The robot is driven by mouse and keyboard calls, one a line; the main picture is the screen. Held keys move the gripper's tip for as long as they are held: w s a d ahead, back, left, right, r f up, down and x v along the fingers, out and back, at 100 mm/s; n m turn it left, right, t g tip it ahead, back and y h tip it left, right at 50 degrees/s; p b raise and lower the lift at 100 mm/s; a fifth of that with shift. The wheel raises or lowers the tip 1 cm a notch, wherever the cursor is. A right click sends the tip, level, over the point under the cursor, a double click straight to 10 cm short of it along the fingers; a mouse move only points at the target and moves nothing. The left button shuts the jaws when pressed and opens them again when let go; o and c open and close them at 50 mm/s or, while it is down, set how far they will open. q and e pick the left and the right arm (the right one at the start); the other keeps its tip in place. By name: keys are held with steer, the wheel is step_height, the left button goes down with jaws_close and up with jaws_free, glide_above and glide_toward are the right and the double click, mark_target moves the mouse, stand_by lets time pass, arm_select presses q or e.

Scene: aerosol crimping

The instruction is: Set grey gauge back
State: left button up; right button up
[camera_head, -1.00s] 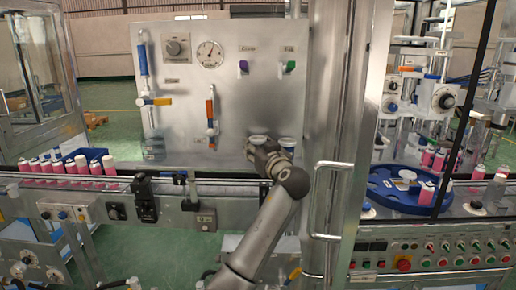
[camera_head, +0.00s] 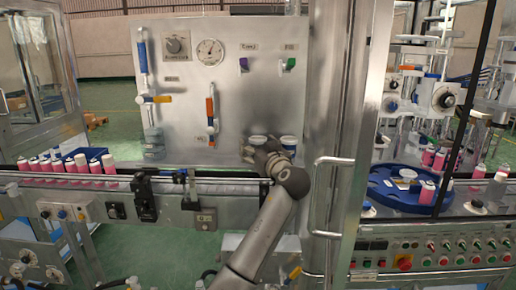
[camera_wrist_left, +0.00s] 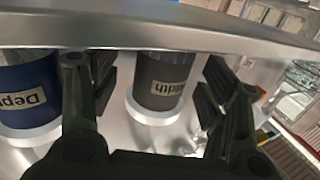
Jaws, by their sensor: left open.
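In the left wrist view the grey gauge (camera_wrist_left: 163,75), a dark grey cylinder with a pale label and a white flange, lies between the spread fingers of my left gripper (camera_wrist_left: 150,72). Gaps show on both sides, so the fingers do not grip it. A blue gauge (camera_wrist_left: 28,90) labelled "Depth" stands left of it, outside the fingers. In the head view my left gripper (camera_head: 258,152) is at the panel's lower edge, just below a white-topped gauge (camera_head: 257,139); the gripper hides much of it. My right gripper is not in view.
A second white-topped gauge (camera_head: 288,141) stands close to the right of the gripper. The steel panel (camera_head: 250,100) is behind, the conveyor (camera_head: 220,187) in front. A door frame with a handle (camera_head: 318,195) is close on the right.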

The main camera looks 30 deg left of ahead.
arm_select(q)
step_height(320, 180, up, 10)
stand_by(0.6)
